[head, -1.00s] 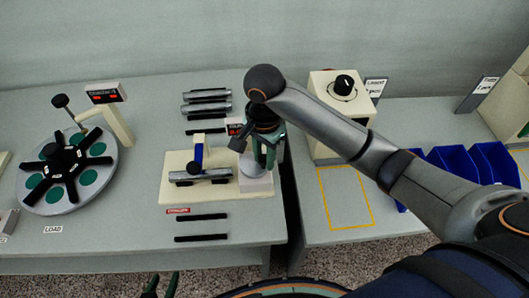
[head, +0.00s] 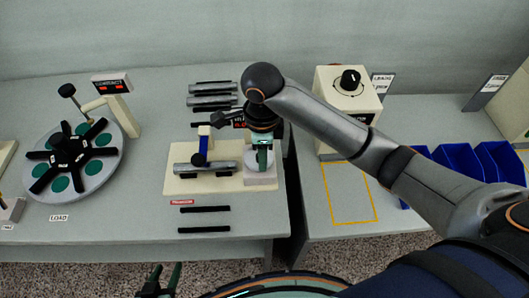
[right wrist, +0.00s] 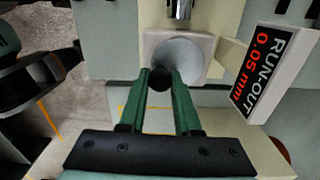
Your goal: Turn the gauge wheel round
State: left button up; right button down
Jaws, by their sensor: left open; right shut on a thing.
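The gauge wheel (right wrist: 184,55) is a grey disc on a pale block, at the right end of the cream fixture (head: 222,187). It also shows in the head view (head: 252,163), partly covered by my right gripper. My right gripper (right wrist: 160,80) is shut on the wheel's dark knob (right wrist: 159,78), near the disc's lower left edge in the right wrist view. In the head view my right gripper (head: 263,167) points down over the wheel. A grey spindle (head: 205,166) lies across the fixture beside a blue post (head: 201,148). My left gripper (head: 160,282) is open and empty at the bottom edge.
A display (right wrist: 269,68) beside the wheel reads RUN-OUT 0.05 mm. Several spindles (head: 212,88) lie behind the fixture, and black bars (head: 205,209) lie in front. A round carousel (head: 103,172) stands left. A dial box (head: 338,84) and blue bins (head: 455,172) stand right.

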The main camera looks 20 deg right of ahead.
jog(key=shift+a+m, duration=0.1)
jog(key=shift+m, duration=0.4)
jog(key=c, duration=0.6)
grip_release()
jog(key=shift+w, duration=0.1)
